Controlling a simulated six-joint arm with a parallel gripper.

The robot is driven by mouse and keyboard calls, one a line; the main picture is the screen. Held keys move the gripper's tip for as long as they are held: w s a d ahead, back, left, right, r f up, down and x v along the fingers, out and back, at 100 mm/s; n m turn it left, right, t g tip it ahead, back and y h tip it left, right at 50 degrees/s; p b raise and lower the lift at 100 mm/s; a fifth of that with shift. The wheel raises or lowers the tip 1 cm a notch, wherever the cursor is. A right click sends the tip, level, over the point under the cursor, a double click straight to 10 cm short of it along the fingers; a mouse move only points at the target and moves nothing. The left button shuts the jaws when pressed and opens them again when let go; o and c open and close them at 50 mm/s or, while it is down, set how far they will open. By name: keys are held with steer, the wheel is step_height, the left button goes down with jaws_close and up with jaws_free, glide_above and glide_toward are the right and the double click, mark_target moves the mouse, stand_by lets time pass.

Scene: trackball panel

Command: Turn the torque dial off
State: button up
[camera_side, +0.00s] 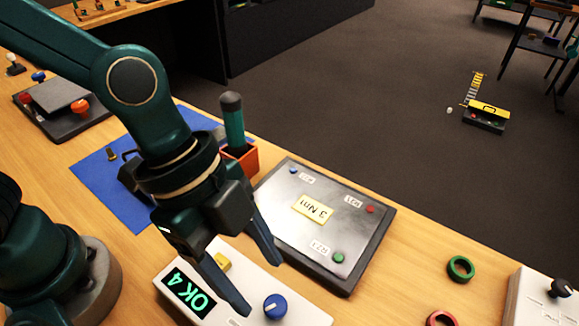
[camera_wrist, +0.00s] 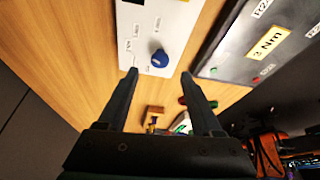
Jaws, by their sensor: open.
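A blue dial (camera_side: 275,306) sits on a white panel box (camera_side: 303,312) at the bottom of the side view. The dial also shows in the wrist view (camera_wrist: 160,58), with small setting labels beside it that are too small to read surely. The box has a display (camera_side: 188,292) reading "OK 4" in green and a yellow part (camera_side: 221,263). My gripper (camera_side: 260,285) is open and empty. It also shows in the wrist view (camera_wrist: 159,72), where the dial appears between and just beyond its fingertips. The fingers look apart from the dial.
A dark panel (camera_side: 277,213) with a yellow "3 Nm" card (camera_side: 313,209) and small coloured knobs lies beyond the box. An orange holder (camera_side: 243,160) with a green-handled tool (camera_side: 233,122) stands behind. A green ring (camera_side: 461,268) and a red ring (camera_side: 440,318) lie at right.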

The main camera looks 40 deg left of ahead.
mark_target(274, 304)
steer(key=shift+x, duration=2.4)
jaws_close()
